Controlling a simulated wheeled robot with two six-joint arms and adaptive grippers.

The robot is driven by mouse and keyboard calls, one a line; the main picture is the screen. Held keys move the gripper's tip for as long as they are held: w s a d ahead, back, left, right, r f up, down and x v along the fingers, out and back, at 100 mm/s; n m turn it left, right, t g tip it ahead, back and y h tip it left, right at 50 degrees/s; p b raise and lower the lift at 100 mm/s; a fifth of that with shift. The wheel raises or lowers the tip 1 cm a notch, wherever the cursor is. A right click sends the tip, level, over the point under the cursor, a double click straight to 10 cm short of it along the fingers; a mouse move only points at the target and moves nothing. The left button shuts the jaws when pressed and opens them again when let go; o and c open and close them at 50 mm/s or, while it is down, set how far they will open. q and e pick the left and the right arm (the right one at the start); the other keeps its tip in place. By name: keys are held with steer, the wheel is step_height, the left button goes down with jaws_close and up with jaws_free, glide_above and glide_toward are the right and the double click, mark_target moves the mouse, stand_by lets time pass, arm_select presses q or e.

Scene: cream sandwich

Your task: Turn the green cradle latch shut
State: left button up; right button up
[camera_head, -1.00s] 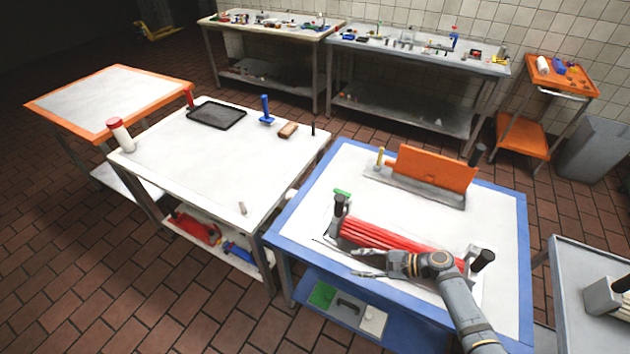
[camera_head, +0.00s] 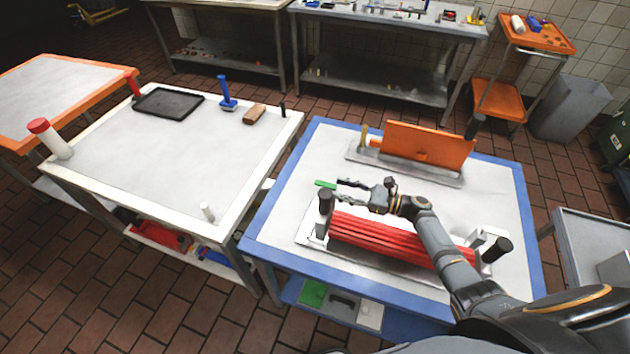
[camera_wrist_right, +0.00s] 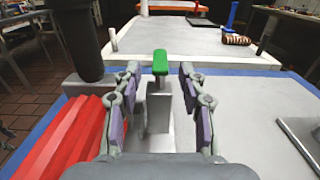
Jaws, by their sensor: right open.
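The green cradle latch (camera_head: 325,184) sticks out at the far left end of the cradle, beside a black post (camera_head: 325,201). In the right wrist view the green latch (camera_wrist_right: 160,62) stands ahead, centred between my fingers. The cradle (camera_head: 312,243) holds several red bars (camera_head: 385,238) on the blue-edged table. My right gripper (camera_head: 347,190) is open and empty, just right of the latch in the head view. In the right wrist view its two fingers (camera_wrist_right: 158,95) are spread, with the latch beyond the tips. Contact cannot be told. My left gripper is not in view.
An orange plate on a grey base (camera_head: 430,146) stands behind the cradle, with a yellow-topped post (camera_head: 364,136) beside it. A black post (camera_wrist_right: 77,40) rises close left of my fingers. The white table (camera_head: 165,150) to the left is mostly clear.

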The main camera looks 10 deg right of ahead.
steer(key=p+x, duration=0.1)
steer(key=x, duration=0.7)
steer(key=shift+w+a, duration=0.3)
jaws_close()
